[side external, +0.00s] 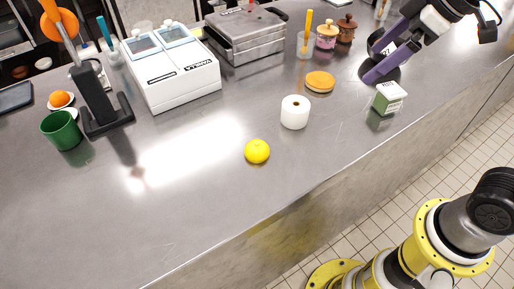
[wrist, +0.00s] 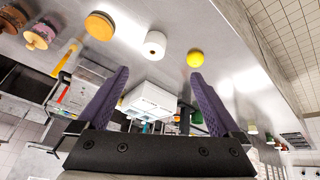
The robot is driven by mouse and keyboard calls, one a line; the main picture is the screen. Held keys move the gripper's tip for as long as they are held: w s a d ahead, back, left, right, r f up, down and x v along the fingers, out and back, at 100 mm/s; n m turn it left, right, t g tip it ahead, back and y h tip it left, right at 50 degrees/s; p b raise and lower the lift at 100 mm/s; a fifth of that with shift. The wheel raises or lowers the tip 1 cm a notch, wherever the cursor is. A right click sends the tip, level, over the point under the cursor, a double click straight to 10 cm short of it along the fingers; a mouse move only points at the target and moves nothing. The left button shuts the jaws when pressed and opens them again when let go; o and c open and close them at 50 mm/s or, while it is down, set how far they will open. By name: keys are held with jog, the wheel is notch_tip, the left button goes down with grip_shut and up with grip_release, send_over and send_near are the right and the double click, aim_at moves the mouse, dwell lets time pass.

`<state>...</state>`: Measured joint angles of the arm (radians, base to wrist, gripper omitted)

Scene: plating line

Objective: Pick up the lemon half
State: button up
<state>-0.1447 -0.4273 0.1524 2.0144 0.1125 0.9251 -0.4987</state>
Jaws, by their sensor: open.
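The lemon half (side external: 257,151) is a bright yellow rounded piece on the grey metal counter, near its front edge. It looks whole and round from here; no cut face shows. It also shows in the wrist view (wrist: 195,58), just beyond the tip of the right finger. My gripper (side external: 376,58) has purple fingers and is at the upper right, above the counter's right part and well away from the lemon half. In the wrist view the fingers of my gripper (wrist: 160,73) are spread wide with nothing held between them.
An orange-topped disc (side external: 320,81) and a green-and-white box (side external: 389,98) sit near my gripper. The counter around the lemon half is clear.

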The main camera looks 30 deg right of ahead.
jog(key=w+a+f+n+g, duration=0.1)
jog(key=w+a+f+n, duration=0.15)
jog(key=w+a, duration=0.35)
jog(key=n+g, duration=0.2)
jog(key=g, duration=0.1)
send_near(259, 144)
jog(key=f, duration=0.3)
jog(key=shift+d+f+y, duration=0.2)
jog(key=shift+f+y, duration=0.15)
jog(key=shift+y, duration=0.05)
jog(key=shift+a+x, duration=0.2)
jog(key=shift+x, duration=3)
jog(key=shift+w+r, duration=0.1)
jog(key=shift+w, duration=0.05)
jog(key=shift+c, duration=0.3)
jog(key=c, duration=1.2)
jog(key=shift+t, duration=0.3)
jog(key=shift+c, duration=0.4)
